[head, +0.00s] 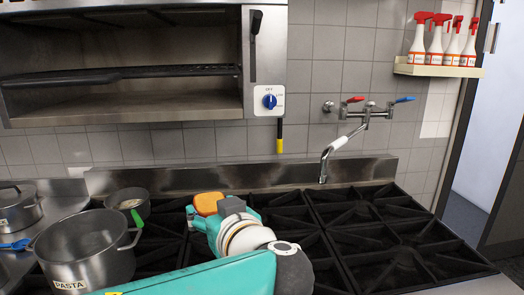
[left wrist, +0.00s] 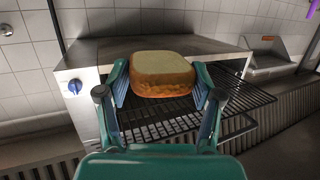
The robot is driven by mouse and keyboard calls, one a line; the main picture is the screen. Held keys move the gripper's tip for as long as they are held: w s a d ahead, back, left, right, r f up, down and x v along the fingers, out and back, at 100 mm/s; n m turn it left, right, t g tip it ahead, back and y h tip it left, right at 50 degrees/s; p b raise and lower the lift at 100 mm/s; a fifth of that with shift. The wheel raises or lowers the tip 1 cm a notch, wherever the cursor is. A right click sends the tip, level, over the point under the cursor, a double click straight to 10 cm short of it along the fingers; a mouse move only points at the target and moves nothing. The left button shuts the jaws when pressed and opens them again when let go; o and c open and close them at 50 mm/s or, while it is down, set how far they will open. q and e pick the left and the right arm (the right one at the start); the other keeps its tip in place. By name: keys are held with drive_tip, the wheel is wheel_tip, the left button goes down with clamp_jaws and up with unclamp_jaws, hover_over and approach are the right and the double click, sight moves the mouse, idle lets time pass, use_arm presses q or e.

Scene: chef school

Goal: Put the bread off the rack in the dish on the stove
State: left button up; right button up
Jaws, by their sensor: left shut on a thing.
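My left gripper (head: 212,212) is shut on the bread (head: 208,203), which looks orange-brown at its fingertips. In the head view they appear over the left-middle part of the black stove (head: 340,222). In the left wrist view the bread (left wrist: 162,73) has a pale top and brown crust and sits between the two fingers of the gripper (left wrist: 160,95). The wire rack (left wrist: 245,103) shows behind and below it. The rack also shows inside the open oven in the head view (head: 150,74). I cannot make out a dish on the stove; my arm hides part of it. My right gripper is not in view.
A large pot labelled PASTA (head: 85,250) and a smaller pot (head: 130,204) with a green-handled utensil stand at left. The oven (head: 268,50) hangs above the stove. A tap (head: 335,145) reaches over the back. The stove's right side is clear.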

use_arm(q)
drive_tip(key=s+f+m+h, duration=0.1)
drive_tip(key=s+f, duration=0.1)
drive_tip(key=f, duration=0.7)
drive_tip(key=s+f+h, duration=0.1)
drive_tip(key=s+f, duration=0.1)
drive_tip(key=f, duration=0.7)
drive_tip(key=s+d+f+m+t+h, duration=0.1)
drive_tip(key=s+f, duration=0.1)
drive_tip(key=f, duration=0.8)
drive_tip(key=shift+m, duration=0.3)
drive_tip(key=shift+w, duration=0.2)
drive_tip(key=shift+r, duration=0.1)
